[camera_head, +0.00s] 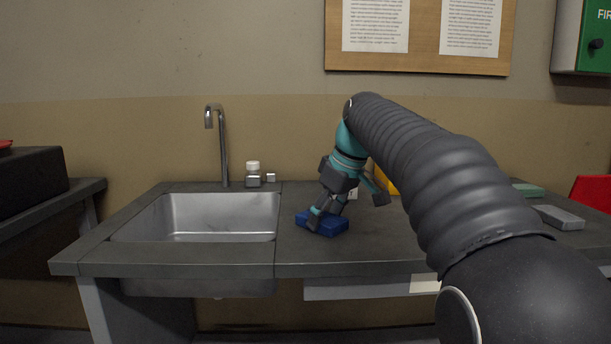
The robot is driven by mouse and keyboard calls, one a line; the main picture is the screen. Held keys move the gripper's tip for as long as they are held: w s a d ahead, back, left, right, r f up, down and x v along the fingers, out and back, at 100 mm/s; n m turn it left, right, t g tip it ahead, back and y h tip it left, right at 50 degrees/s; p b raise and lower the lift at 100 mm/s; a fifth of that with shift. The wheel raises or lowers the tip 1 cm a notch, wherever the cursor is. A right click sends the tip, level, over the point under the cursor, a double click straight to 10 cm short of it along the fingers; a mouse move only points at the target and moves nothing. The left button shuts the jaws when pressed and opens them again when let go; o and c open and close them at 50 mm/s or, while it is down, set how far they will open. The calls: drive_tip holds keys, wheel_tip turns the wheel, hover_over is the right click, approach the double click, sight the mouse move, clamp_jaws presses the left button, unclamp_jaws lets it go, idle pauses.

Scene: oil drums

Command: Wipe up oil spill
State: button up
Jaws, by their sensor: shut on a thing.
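A blue sponge-like block (334,227) is on or just above the dark counter, right of the sink. My gripper (322,216) reaches down onto it from above and is shut on it. My teal wrist and dark ribbed arm come in from the right and hide part of the counter behind them. I see no oil spill in this view.
A metal sink (205,217) with a tall faucet (222,145) is on the left of the counter (330,257). A small bottle (253,174) stands behind it. A yellow object (388,181) is partly hidden behind my arm. A grey block (559,217) lies at the right.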

sight(306, 217)
drive_tip(key=shift+a, duration=1.6)
drive_tip(key=shift+w+a+r, duration=0.1)
drive_tip(key=shift+a, duration=0.15)
drive_tip(key=shift+d+r, duration=0.1)
drive_tip(key=shift+r, duration=3.8)
